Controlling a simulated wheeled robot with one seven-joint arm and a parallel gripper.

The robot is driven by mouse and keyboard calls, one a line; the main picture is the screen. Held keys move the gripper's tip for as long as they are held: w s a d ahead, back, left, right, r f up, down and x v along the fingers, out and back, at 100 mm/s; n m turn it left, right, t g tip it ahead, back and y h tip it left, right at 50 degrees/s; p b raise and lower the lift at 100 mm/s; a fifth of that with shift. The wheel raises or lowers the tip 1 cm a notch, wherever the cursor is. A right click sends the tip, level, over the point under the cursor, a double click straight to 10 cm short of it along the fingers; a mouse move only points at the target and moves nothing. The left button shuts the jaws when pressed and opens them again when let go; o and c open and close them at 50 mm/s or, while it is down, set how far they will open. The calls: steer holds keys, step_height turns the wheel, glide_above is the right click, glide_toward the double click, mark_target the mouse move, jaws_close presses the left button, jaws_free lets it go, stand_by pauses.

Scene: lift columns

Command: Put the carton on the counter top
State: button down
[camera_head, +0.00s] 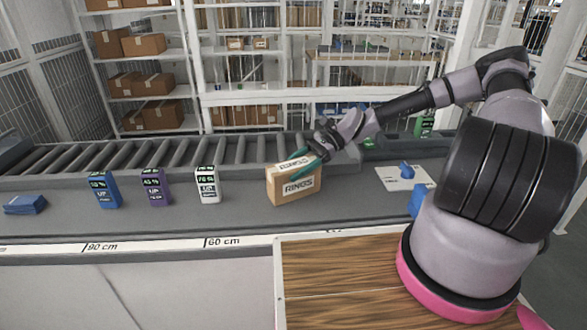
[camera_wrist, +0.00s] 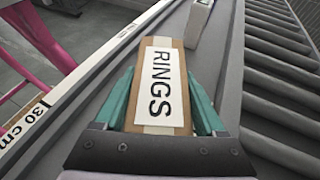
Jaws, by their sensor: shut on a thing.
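The carton (camera_head: 293,187) is a small brown box with white labels reading RINGS. It is upright at the middle of the grey counter top (camera_head: 240,222), and I cannot tell whether its base touches the surface. My gripper (camera_head: 303,166) reaches it from the upper right, with its green fingers along the carton's sides. In the wrist view the carton (camera_wrist: 160,85) fills the space between the two green fingers (camera_wrist: 163,105), with its RINGS label facing the camera. The gripper is shut on it. The carton's far lower part is hidden in the wrist view.
White (camera_head: 207,186), purple (camera_head: 155,187) and blue (camera_head: 103,190) boxes stand left of the carton, with a flat blue item (camera_head: 25,204) farther left. A roller conveyor (camera_head: 150,150) runs behind. A wooden board (camera_head: 335,285) lies in front. A white sheet (camera_head: 402,178) lies at right.

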jaws_free()
steer(key=shift+f, duration=0.1)
steer(key=v, duration=1.2)
steer(key=s+d+r+n+t+h, duration=0.2)
steer(key=s+r, duration=0.4)
steer(key=r, duration=0.5)
steer(key=s+d+r+n+t+h, duration=0.3)
steer(key=s+r+t, duration=0.3)
steer(key=r, duration=0.5)
steer(key=s+d+r+n+t+h, duration=0.3)
steer(key=s+r, duration=0.4)
steer(key=r, duration=0.4)
steer(key=shift+n+t+h, duration=0.6)
steer(key=shift+n+h, duration=0.1)
steer(key=shift+h, duration=0.4)
steer(key=shift+s, duration=0.15)
